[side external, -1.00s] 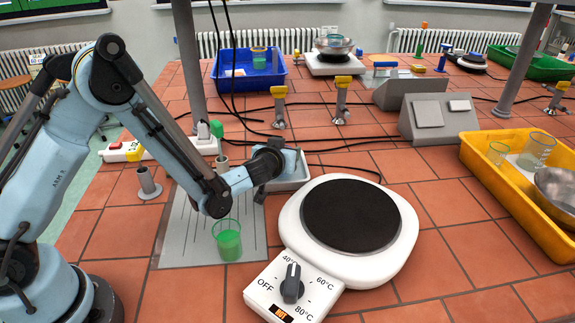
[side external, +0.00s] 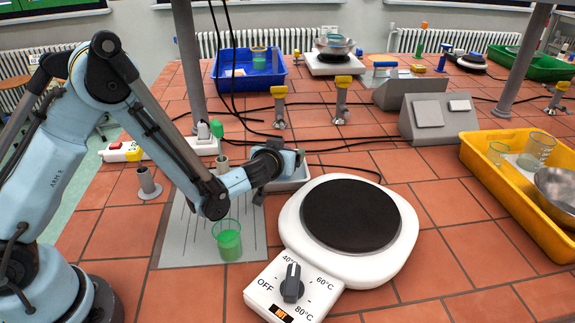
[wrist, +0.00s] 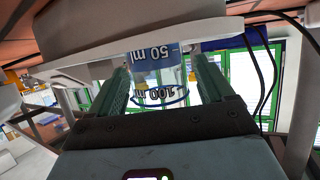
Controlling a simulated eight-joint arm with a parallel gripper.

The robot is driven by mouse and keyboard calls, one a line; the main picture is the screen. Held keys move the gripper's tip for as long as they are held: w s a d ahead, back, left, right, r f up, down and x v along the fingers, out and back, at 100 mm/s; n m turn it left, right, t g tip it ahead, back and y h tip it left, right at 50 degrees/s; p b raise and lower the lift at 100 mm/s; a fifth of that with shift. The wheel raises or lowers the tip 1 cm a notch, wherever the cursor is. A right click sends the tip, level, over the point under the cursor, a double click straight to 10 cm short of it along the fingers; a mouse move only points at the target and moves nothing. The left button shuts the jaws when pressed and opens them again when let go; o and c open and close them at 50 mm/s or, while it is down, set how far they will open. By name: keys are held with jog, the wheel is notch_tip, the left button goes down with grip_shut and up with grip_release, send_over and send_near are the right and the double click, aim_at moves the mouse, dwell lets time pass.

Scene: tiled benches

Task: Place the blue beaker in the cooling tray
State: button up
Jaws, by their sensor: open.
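In the wrist view a clear beaker (wrist: 158,78) with blue markings and bluish contents shows upside down between the two green-grey fingers of my gripper (wrist: 160,75). The fingers stand on either side of it and are open. A white tray (wrist: 120,50) runs across the top of that view, at the beaker's base. I cannot tell whether the beaker rests on it. In the side view my gripper (side external: 284,163) is low over a pale tray (side external: 290,184) behind the hotplate. The beaker is hidden there by my gripper and wrist.
A beaker of green liquid (side external: 228,244) stands on the grey mat (side external: 187,253). The white hotplate (side external: 400,260) is close on the right, its dial in front. A yellow crate (side external: 500,180) with glassware and a bowl stands at the right. Cables run behind my gripper.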

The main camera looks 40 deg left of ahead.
jog(key=v, duration=0.6)
jog(key=shift+s+d+r, duration=0.1)
jog(key=shift+s+d, duration=0.05)
jog(key=shift+s, duration=0.15)
jog(key=shift+r, duration=0.1)
jog(key=shift+s+a+r, duration=0.1)
jog(key=shift+a+r, duration=0.1)
jog(key=shift+r, duration=0.15)
jog(key=s+a+r+m+g+h, duration=0.2)
jog(key=s+a+r+m+g, duration=0.15)
jog(key=s+r, duration=0.3)
jog(key=s+g+h, duration=0.2)
jog(key=s+h, duration=0.1)
jog(key=s, duration=0.8)
jog(key=shift+s+d+r+m, duration=0.2)
jog(key=shift+s+d+m, duration=0.05)
jog(key=shift+s+m, duration=0.2)
